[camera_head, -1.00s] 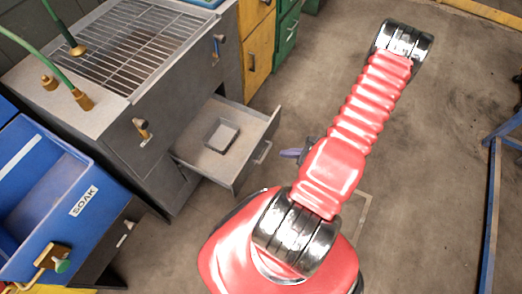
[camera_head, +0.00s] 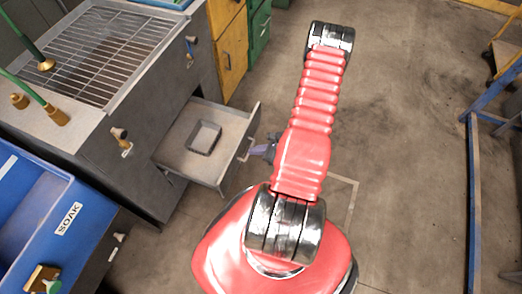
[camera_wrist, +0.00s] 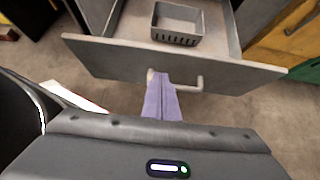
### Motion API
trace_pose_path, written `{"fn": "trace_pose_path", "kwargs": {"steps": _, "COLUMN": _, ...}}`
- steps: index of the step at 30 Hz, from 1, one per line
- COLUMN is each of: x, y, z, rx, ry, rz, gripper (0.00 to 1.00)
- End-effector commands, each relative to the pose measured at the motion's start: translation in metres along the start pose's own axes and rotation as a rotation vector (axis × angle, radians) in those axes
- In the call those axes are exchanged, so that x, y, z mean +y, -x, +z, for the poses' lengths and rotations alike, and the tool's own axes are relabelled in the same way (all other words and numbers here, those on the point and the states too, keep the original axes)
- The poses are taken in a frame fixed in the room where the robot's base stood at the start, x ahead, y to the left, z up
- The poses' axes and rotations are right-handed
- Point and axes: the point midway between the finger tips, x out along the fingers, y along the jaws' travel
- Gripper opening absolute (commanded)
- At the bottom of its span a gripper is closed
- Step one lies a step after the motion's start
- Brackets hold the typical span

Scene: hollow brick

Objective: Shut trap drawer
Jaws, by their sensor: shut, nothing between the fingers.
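The grey trap drawer (camera_head: 222,128) stands pulled out of the grey sink cabinet, with a small square basket (camera_head: 204,137) inside it. In the wrist view the drawer front (camera_wrist: 110,55) spans the upper part, with a bar handle (camera_wrist: 199,84) on it and the basket (camera_wrist: 178,22) behind. My gripper (camera_wrist: 160,80) has purple fingers, shut and empty, their tips at the drawer front beside the handle's left end. I cannot tell whether they touch it. In the head view my gripper (camera_head: 262,150) is partly hidden behind my red arm.
A blue bin marked SOAK (camera_head: 70,220) stands at the lower left. The cabinet top carries a metal grate (camera_head: 100,50). Yellow (camera_head: 228,50) and green (camera_head: 259,28) cabinets stand beyond. A blue frame (camera_head: 474,200) is at the right. The floor between is clear.

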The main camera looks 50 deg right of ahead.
Motion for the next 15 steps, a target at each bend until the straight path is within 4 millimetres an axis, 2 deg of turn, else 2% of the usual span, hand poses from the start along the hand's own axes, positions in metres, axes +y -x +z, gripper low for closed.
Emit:
{"fn": "trace_pose_path", "kwargs": {"steps": 1, "x": 0.002, "y": -0.008, "z": 0.000, "rx": 0.000, "ry": 0.000, "rz": 0.003, "gripper": 0.00}}
{"fn": "trace_pose_path", "kwargs": {"steps": 6, "x": 0.001, "y": -0.022, "z": 0.013, "rx": 0.000, "ry": 0.002, "rz": 0.002, "gripper": 0.00}}
{"fn": "trace_pose_path", "kwargs": {"steps": 15, "x": 0.000, "y": -0.036, "z": 0.026, "rx": 0.000, "ry": 0.000, "rz": 0.000, "gripper": 0.00}}
